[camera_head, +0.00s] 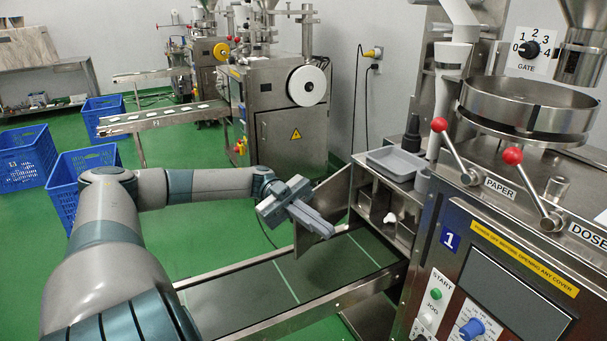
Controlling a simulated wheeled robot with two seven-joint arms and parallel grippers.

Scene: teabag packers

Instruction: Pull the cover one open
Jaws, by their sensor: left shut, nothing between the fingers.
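The machine marked with a blue 1 (451,239) stands at the right. A grey metal cover panel (333,198) stands swung out from its left side, at an angle above the conveyor. The compartment (385,212) beside the panel is exposed, with a small white part inside. My left gripper (323,228) is shut and empty. Its fingers overlap the panel's near face and lower left edge in the picture; I cannot tell whether they touch it. My right gripper is not in view.
A dark conveyor (235,299) with metal rails runs below the gripper. Red-knobbed levers (512,156), a grey tray (395,163) and a control panel are on the machine. Blue crates (25,160) stand on the green floor at left. A second machine (290,130) is behind.

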